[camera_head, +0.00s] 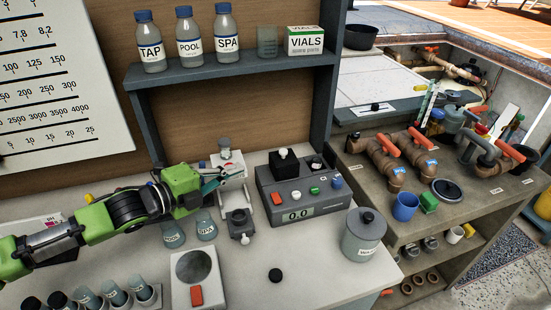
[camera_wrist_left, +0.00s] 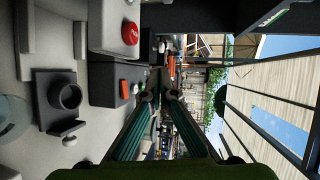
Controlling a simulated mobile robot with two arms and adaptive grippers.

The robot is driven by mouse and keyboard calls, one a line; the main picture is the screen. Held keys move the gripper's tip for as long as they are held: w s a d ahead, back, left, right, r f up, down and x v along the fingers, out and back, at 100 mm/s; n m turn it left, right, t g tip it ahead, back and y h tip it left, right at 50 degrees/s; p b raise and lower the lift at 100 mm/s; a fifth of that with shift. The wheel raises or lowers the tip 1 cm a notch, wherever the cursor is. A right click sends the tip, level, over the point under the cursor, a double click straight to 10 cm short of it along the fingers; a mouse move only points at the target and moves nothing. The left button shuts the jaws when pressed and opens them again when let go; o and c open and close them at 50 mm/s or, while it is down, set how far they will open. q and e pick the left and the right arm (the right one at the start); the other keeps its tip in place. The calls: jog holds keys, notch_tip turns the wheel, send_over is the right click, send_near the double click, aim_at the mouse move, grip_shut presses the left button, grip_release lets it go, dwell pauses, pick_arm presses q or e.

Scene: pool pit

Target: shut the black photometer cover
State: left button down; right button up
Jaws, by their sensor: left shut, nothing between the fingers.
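The photometer (camera_head: 301,193) is a dark grey box with a small display and coloured buttons on the bench. The black cover (camera_head: 284,162), a block with a pale knob, stands up at its back left. My right gripper is out of view.
A white stand (camera_head: 231,168) is close by the left fingers. A small black holder (camera_head: 240,222) lies in front, and a lidded grey pot (camera_head: 364,235) stands front right. The shelf (camera_head: 230,69) with bottles overhangs the back. The front middle bench is mostly clear, except a black cap (camera_head: 275,275).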

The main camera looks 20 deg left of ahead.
pick_arm(q)
jog(key=p, duration=0.4)
send_near(281, 153)
jog(key=x, duration=0.5)
jog(key=shift+w+d, duration=0.1)
jog(key=shift+w, duration=0.15)
jog(key=shift+p+x, duration=0.3)
jog(key=shift+x, duration=0.45)
jog(key=shift+f, duration=0.1)
jog(key=w+d+b, duration=0.1)
jog(key=w+d, duration=0.1)
jog(key=d, duration=0.1)
jog(key=w+d+b, duration=0.1)
jog(key=w+d, duration=0.1)
jog(key=d, duration=0.1)
jog(key=w+d+b, duration=0.1)
jog(key=w+d, duration=0.1)
jog(key=d, duration=0.1)
jog(key=shift+f, duration=0.1)
jog(key=shift+w+d+b, duration=0.15)
jog(key=shift+b, duration=0.15)
